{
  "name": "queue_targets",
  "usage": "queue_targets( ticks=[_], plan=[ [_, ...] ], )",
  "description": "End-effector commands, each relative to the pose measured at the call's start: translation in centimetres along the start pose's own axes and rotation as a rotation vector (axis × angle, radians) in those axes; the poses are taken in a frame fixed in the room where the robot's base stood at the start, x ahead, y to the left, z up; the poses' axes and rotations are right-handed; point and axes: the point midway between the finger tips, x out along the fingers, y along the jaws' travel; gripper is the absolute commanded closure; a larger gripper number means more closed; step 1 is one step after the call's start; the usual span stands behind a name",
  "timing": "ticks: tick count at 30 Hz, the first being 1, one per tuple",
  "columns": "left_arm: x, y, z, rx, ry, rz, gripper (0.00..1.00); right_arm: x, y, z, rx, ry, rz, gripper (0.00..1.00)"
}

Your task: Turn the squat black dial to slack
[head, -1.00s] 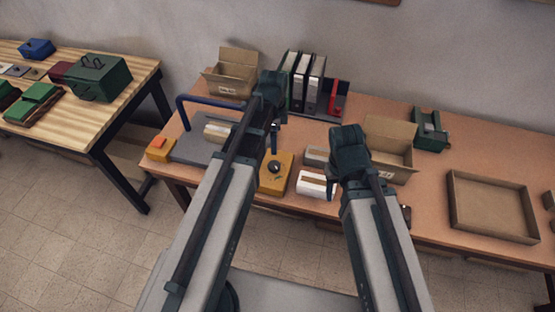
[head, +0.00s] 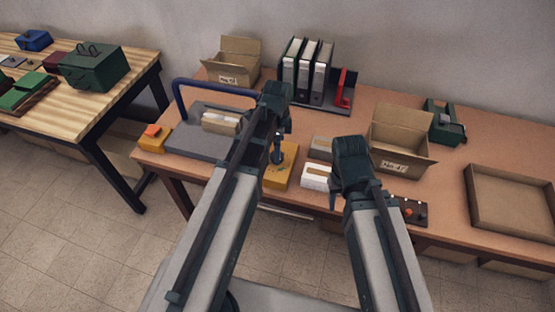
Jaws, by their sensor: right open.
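A yellow box (head: 279,179) stands at the front edge of the brown table, left of its middle. Its round black dial is hidden now, or merges with the dark fingers in front of it. My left gripper (head: 277,156) points down over this box, at or just above the dial. Whether it touches the dial, and how far its jaws are apart, I cannot tell. My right gripper (head: 337,194) is open and empty, beside a white block (head: 315,177) near the table's front. The dial's markings cannot be read.
A grey plate with a blue handle (head: 190,140) lies to the left. Binders (head: 307,72) and open cardboard boxes (head: 398,140) stand behind. A small dark panel with knobs (head: 412,212) sits at the front right, near a shallow tray (head: 480,222).

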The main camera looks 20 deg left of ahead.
Motion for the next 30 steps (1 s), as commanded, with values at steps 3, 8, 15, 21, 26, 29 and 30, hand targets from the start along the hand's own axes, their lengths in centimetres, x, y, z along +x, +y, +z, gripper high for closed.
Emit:
queue_targets(
  ticks=[3,8,15,21,26,29,30],
  plan=[
    [2.0,0.0,0.0,0.0,0.0,0.0,0.11,2.0,-0.2,-0.1,0.0,0.0,0.0,0.5],
    [2.7,0.0,0.0,0.0,0.0,0.0,0.11,2.6,-0.2,-0.2,0.0,0.0,0.0,0.5],
    [2.6,0.0,0.0,0.0,0.0,0.0,0.11,2.5,-0.2,-0.1,0.0,0.0,0.0,0.5],
    [2.6,0.0,0.0,0.0,0.0,0.0,0.42,2.5,-0.2,-0.1,0.0,0.0,0.0,0.5],
    [2.6,0.0,0.0,0.0,0.0,0.0,0.71,2.5,-0.2,-0.1,0.0,0.0,0.0,0.5],
    [2.6,0.0,0.0,0.0,0.0,0.0,0.89,2.5,-0.2,-0.1,0.0,0.0,0.0,0.5],
    [2.6,0.0,0.0,0.0,0.0,0.0,0.96,2.5,-0.2,-0.1,0.0,0.0,0.0,0.5]
  ],
)
